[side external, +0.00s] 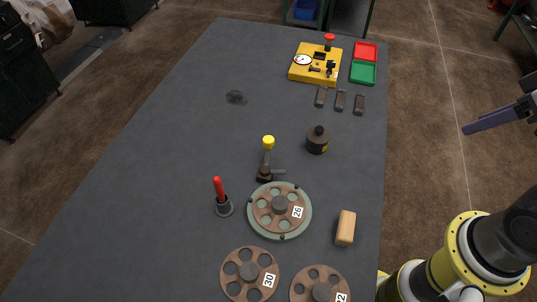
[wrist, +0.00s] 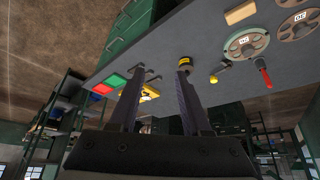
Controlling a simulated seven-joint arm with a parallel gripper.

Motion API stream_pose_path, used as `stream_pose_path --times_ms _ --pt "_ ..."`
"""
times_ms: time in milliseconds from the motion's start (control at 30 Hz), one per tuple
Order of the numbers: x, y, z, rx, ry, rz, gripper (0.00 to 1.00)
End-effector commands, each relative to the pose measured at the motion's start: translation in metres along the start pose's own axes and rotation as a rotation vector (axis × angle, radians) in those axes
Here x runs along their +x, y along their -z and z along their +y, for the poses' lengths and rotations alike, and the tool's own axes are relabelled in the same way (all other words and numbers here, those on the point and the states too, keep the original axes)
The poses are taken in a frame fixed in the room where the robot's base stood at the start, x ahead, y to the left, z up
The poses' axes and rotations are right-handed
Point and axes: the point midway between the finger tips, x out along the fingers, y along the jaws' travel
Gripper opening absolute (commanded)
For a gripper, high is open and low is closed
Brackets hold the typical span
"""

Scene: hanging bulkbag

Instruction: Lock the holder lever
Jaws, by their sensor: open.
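A lever with a yellow knob (side external: 268,143) stands upright from a dark base (side external: 264,175) at the edge of the round holder. The holder is a pale green disc (side external: 252,222) carrying a brown disc marked 26 (side external: 267,206). In the wrist view the yellow knob (wrist: 213,79) and the disc marked 26 (wrist: 246,43) are small, at the upper right. My gripper (side external: 467,130) is off the table's right side, well apart from the lever. In the wrist view my gripper (wrist: 160,77) has its two fingers spread with nothing between them.
A red handle (side external: 219,188) stands left of the holder. A tan block (side external: 346,227) and a dark weight (side external: 317,141) are to the right. A yellow device (side external: 300,75) and red (side external: 366,51) and green (side external: 363,73) trays are at the back.

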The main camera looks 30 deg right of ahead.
Motion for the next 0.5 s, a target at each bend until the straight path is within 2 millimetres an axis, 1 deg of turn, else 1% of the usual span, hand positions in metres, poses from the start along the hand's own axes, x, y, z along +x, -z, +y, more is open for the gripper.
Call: stream_pose_path --times_ms 33,133,233,267,300,367,400,467,500 --pt "0.0 0.0 0.0 -0.003 0.0 0.0 0.37" --pt "-0.001 0.004 -0.001 -0.03 0.002 0.017 0.19" --pt "-0.015 0.031 -0.002 -0.062 0.008 0.087 0.01" --pt "-0.018 0.041 -0.003 -0.073 0.01 0.1 0.0" --pt "-0.021 0.056 -0.005 -0.09 0.015 0.116 0.0" --pt "-0.024 0.079 -0.009 -0.12 0.026 0.133 0.0" --pt "-0.024 0.094 -0.013 -0.14 0.033 0.14 0.0" --pt "-0.023 0.116 -0.019 -0.169 0.046 0.148 0.0" --pt "-0.021 0.13 -0.023 -0.189 0.055 0.151 0.0"
